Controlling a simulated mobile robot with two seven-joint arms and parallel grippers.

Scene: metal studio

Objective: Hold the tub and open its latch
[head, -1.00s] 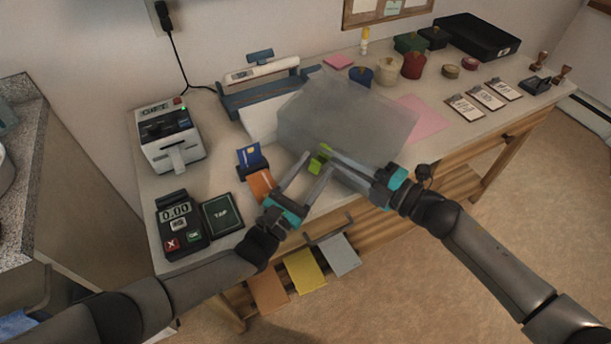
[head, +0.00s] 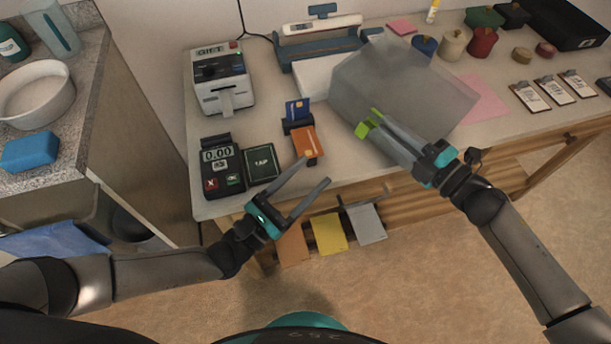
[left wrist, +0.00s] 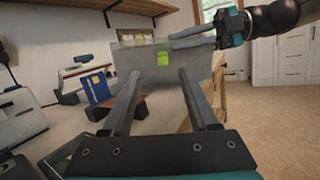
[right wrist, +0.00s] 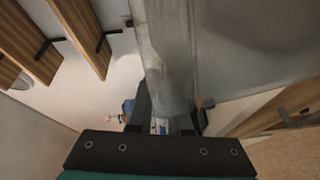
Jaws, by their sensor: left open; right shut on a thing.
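The tub (head: 440,95) is a grey, cloudy box over the front of the desk; it also shows in the left wrist view (left wrist: 130,62). A bright green latch (head: 369,124) sits on its near left side and shows in the left wrist view (left wrist: 163,58); I cannot tell whether it is open. My right gripper (head: 385,132) is shut on the tub along its near side, and the tub fills much of the right wrist view (right wrist: 240,50). My left gripper (head: 318,170) is open and empty, in front of the desk edge, apart from the tub and latch.
A card stand with a blue and an orange card (head: 305,142) lies just beyond my left gripper. A card terminal (head: 220,165) and a receipt printer (head: 222,85) stand to the left. Coloured tags (head: 329,233) hang below the desk's front edge.

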